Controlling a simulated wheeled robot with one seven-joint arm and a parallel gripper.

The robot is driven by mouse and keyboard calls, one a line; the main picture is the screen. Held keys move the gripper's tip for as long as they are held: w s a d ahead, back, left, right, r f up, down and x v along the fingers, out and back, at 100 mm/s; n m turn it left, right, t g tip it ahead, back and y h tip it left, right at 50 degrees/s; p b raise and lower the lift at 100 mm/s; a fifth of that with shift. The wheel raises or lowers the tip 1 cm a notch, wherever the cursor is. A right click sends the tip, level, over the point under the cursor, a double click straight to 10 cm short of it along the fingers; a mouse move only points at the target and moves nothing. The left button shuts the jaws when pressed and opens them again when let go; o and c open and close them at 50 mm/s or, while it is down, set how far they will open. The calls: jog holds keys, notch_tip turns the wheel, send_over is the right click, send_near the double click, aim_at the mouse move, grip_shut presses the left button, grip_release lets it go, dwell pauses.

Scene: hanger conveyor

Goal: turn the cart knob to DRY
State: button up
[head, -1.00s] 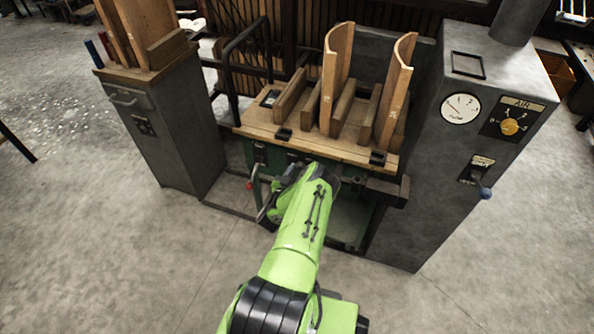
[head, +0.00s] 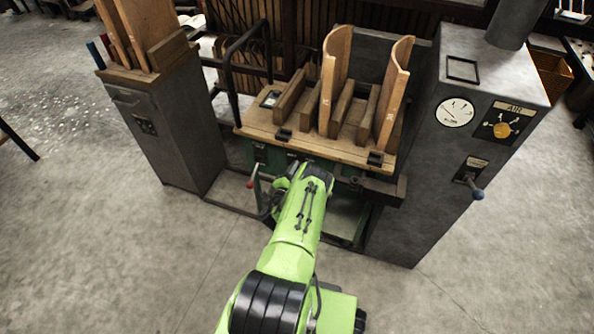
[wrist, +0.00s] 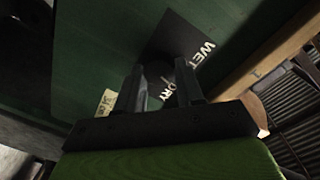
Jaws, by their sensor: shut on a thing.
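The cart (head: 342,150) stands ahead of me in the head view, with a wooden top and a green body. In the wrist view its green front panel (wrist: 85,50) carries a dark plate with the white words WET (wrist: 203,54) and DRY (wrist: 168,91). My gripper (wrist: 160,67) is at this plate, with its fingers shut on the dark knob (wrist: 162,74) between them. The knob is dim and mostly hidden, so I cannot tell which word it points to. In the head view my own arm hides the knob and the fingers.
A grey cabinet (head: 430,190) with a gauge (head: 455,112), a yellow AIR dial (head: 501,130) and a blue-tipped lever (head: 477,194) stands close on the right. Another grey cabinet (head: 180,135) stands on the left. A red-tipped lever (head: 250,184) juts from the cart's front. Floor in front is clear.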

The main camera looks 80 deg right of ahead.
jog(key=m, duration=0.5)
jog(key=shift+s+f+m+t, duration=0.1)
jog(key=shift+m+t, duration=0.2)
dwell(0.4)
jog(key=o, duration=1)
jog(key=shift+o, duration=0.2)
